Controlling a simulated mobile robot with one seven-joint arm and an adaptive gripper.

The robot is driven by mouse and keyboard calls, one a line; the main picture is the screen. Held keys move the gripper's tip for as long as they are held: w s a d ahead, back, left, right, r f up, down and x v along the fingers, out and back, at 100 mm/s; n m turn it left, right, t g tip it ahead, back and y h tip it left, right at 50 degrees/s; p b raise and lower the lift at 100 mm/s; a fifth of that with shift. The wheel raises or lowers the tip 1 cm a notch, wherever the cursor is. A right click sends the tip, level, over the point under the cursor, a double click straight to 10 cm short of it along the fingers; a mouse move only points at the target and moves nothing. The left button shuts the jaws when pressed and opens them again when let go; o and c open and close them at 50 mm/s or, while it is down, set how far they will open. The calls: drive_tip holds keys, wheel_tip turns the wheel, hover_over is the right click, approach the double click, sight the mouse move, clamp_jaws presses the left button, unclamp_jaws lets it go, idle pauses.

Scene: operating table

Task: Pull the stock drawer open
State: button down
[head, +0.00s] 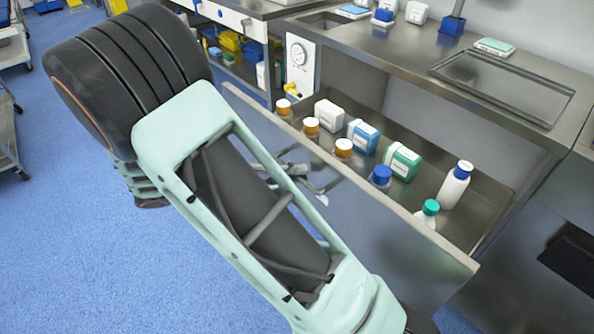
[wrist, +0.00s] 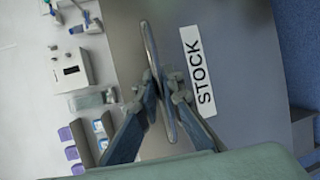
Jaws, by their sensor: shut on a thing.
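The stock drawer (head: 385,225) is pulled out from under the metal counter, and its inside shows in the head view. Several bottles and boxes stand in it, among them a blue-and-white box (head: 363,136) and a white bottle with a blue cap (head: 454,186). In the wrist view the drawer front (wrist: 235,60) bears a white STOCK label (wrist: 198,72). My gripper (wrist: 162,92) is shut on the drawer's bar handle (wrist: 152,45), beside the label. In the head view my arm covers part of the drawer front and most of my gripper.
The metal counter (head: 400,50) runs above and behind the drawer, with a shallow tray (head: 505,85) set on it. A panel with a round gauge (head: 298,54) is left of the drawer. Blue floor (head: 60,220) is clear at the left. Trolleys stand at the far left edge.

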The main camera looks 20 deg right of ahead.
drive_tip(key=c, duration=2.3)
unclamp_jaws()
drive_tip(key=a, duration=0.4)
drive_tip(key=a+r, duration=0.1)
drive_tip(key=a, duration=0.3)
drive_tip(key=a+r, duration=0.1)
drive_tip(key=a, duration=0.3)
drive_tip(key=shift+r, duration=0.1)
drive_tip(key=shift+d, duration=0.1)
